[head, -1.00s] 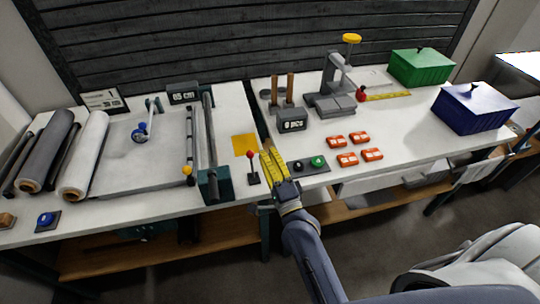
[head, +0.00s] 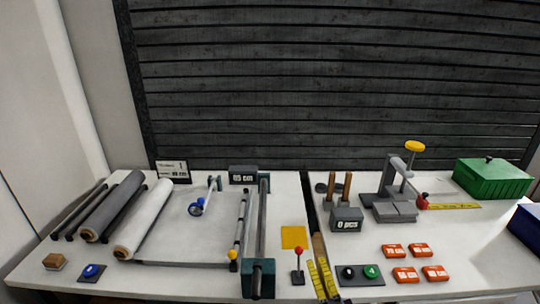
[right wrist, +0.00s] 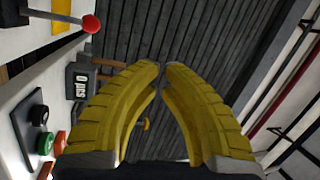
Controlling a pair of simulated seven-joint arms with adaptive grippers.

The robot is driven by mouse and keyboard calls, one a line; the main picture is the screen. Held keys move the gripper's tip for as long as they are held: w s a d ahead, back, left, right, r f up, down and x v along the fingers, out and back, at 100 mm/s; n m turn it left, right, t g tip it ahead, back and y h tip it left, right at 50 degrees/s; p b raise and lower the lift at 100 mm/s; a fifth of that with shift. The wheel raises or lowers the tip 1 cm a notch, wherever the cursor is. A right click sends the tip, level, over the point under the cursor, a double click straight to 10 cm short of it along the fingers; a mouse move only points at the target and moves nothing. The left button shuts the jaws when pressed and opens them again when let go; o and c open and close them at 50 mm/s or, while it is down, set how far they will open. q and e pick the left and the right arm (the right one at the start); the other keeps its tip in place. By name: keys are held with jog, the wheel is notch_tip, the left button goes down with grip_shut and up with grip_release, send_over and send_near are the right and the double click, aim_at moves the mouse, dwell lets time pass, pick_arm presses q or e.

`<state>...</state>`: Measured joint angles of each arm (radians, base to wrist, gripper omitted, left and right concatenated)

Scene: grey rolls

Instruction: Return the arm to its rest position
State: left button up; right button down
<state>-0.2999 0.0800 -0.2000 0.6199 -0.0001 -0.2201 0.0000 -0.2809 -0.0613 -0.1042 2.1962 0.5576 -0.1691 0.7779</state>
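My right gripper (head: 320,274) has yellow ribbed fingers and shows at the bottom edge of the head view, left of the small button panel (head: 360,275). In the right wrist view the gripper (right wrist: 161,65) points at the dark slatted wall, its fingertips almost meeting and nothing held between them. The rest of my right arm is below the head view's edge. My left gripper is in neither view.
A red-knobbed lever (head: 298,266) stands left of my gripper and shows in the right wrist view (right wrist: 91,23). A grey counter (head: 346,220), a press (head: 393,200), several orange packs (head: 405,275) and a green box (head: 492,178) stand to the right. Rolls (head: 143,218) lie at left.

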jog(key=s+d+f+n+g, duration=0.3)
jog(key=s+f+n+g, duration=0.5)
jog(key=f+n, duration=0.5)
jog(key=s+d+f+n+g+h, duration=0.3)
jog(key=s+d+n+h, duration=0.1)
jog(key=s+d, duration=0.3)
jog(key=s+d+f+n+g+h, duration=0.2)
jog(key=s+d+n+h, duration=0.2)
jog(key=s+d, duration=0.25)
jog(key=s+a+f+g+y, duration=0.1)
jog(key=a+f+y, duration=0.15)
jog(key=f, duration=1.25)
jog(key=s+a+f+g+y, duration=0.15)
jog(key=a+f, duration=0.25)
jog(key=f, duration=1.2)
jog(key=s+f+m+g+y, duration=0.1)
jog(key=s+f+m+g, duration=0.2)
jog(key=s+f, duration=1.8)
jog(key=shift+s+m, duration=0.3)
jog(key=shift+s, duration=0.25)
